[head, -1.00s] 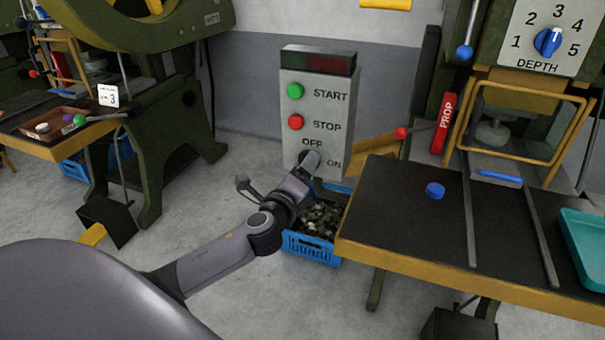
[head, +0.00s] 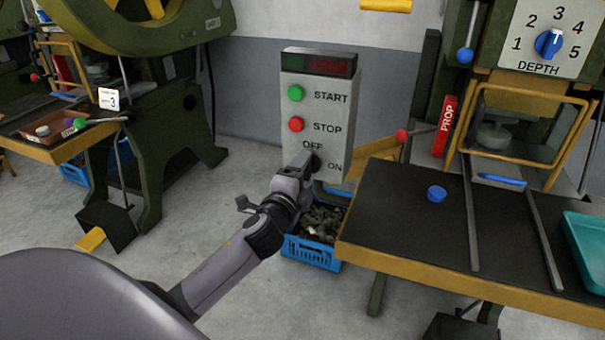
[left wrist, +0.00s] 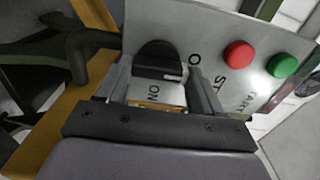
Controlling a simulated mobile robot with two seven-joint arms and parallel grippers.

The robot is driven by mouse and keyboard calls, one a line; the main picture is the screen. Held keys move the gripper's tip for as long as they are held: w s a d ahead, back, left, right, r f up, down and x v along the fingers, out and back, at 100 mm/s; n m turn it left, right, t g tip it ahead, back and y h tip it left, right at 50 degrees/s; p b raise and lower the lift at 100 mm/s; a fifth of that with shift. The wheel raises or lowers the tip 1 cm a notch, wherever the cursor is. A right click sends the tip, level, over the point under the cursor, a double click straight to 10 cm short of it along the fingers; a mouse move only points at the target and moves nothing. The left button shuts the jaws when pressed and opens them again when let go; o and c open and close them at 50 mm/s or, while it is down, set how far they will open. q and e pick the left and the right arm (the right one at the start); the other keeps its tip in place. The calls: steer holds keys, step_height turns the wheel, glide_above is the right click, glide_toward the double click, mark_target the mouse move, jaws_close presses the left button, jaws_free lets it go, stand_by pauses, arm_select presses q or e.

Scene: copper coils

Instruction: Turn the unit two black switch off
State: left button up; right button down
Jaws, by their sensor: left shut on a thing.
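The black switch (head: 317,162) sits low on the grey control panel (head: 345,108), between the OFF and ON labels. In the left wrist view the round black switch (left wrist: 158,60) lies between my fingers, with ON just below it and the OFF lettering partly hidden by a finger. My left gripper (head: 303,163) is at the panel face, shut on the switch. It also shows in the left wrist view (left wrist: 160,82). The exact angle of the switch is hard to tell. My right gripper is not in view.
Green START (head: 296,93) and red STOP (head: 296,125) buttons sit above the switch. A blue crate (head: 312,253) of scrap stands below the panel. Open floor lies left.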

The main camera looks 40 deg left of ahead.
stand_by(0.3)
arm_select(q)
steer(key=o, duration=1)
steer(key=shift+a, duration=0.1)
steer(key=shift+o, duration=0.2)
steer(key=shift+s, duration=0.1)
steer(key=v, duration=0.7)
steer(key=shift+f, duration=0.1)
